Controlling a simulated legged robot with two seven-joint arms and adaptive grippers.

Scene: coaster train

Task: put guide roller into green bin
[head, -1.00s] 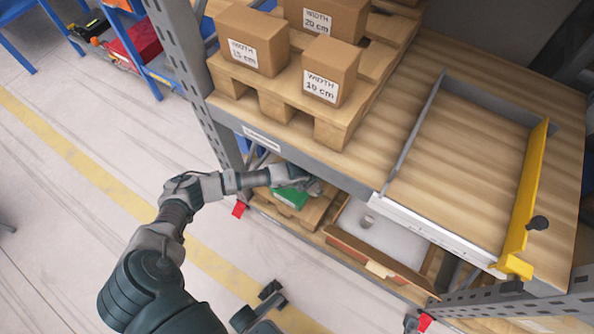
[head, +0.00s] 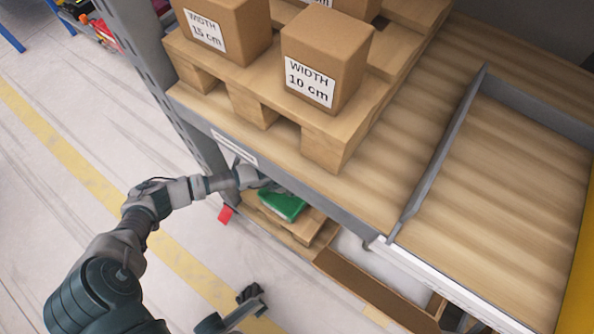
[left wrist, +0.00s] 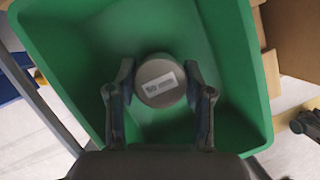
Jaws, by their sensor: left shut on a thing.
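The guide roller (left wrist: 158,68), a grey-brown round piece with a white label on its end, is between the fingers of my left gripper (left wrist: 160,92) in the left wrist view. The gripper is shut on it. The green bin (left wrist: 228,55) surrounds both in that view, its open inside behind the roller. How deep the roller sits relative to the rim is hard to tell. In the head view the green bin (head: 284,206) stands on the lower shelf level, and my left gripper (head: 268,187) is at its far side, partly hidden under the upper shelf.
The upper shelf (head: 350,185) overhangs the bin. Cardboard boxes (head: 325,60) stand on a wooden pallet (head: 325,148) above. A grey rack post (head: 150,75) rises close to my left arm. The floor at left is clear.

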